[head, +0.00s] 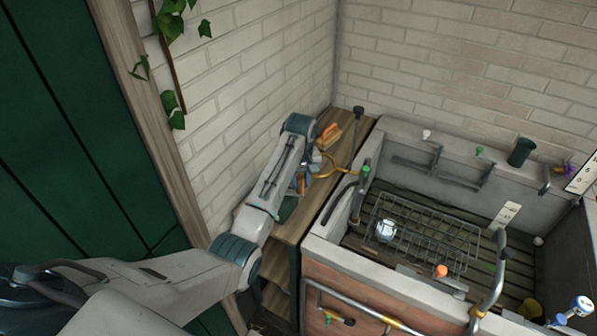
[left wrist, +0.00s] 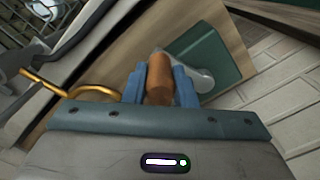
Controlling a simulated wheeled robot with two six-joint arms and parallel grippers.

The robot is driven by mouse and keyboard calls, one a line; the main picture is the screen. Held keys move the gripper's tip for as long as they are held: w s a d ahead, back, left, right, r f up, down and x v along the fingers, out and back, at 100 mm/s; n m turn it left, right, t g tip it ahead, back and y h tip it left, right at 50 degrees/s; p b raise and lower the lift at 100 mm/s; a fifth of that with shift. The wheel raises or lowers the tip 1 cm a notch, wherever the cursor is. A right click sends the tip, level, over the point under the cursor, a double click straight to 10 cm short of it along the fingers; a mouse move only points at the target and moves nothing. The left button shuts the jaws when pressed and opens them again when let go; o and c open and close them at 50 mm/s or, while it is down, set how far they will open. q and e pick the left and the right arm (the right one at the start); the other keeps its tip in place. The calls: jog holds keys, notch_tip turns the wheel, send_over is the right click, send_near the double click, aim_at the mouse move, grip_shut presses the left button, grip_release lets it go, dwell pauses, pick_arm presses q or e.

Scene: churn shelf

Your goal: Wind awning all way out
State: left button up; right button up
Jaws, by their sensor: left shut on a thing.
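My left gripper (head: 301,184) reaches down beside the wooden shelf along the brick wall. In the left wrist view its two blue fingers (left wrist: 161,80) are shut on a brown cylindrical crank grip (left wrist: 159,72), one finger on each side. The grip joins a rounded grey crank arm (left wrist: 198,80) in front of a dark green housing (left wrist: 212,55). In the head view my arm mostly hides the crank. The awning itself cannot be made out in either view. My right gripper is not in view.
An orange-handled brush (head: 329,135) lies on the wooden shelf (head: 352,128). A curved brass hook (head: 342,173) sticks out close to the gripper. A stone sink (head: 330,252) with a wire rack (head: 425,232) and a white pot (head: 386,231) stands to the right. A green door (head: 75,130) is at left.

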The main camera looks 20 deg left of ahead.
pick_arm(q)
jog(key=shift+s, duration=0.4)
jog(key=s+a, duration=0.7)
jog(key=s, duration=0.1)
jog(key=shift+s+a, duration=0.2)
jog(key=shift+s, duration=0.05)
jog(key=o, duration=1)
jog(key=shift+d, duration=0.1)
jog(key=shift+o, duration=0.2)
jog(key=shift+w, duration=0.1)
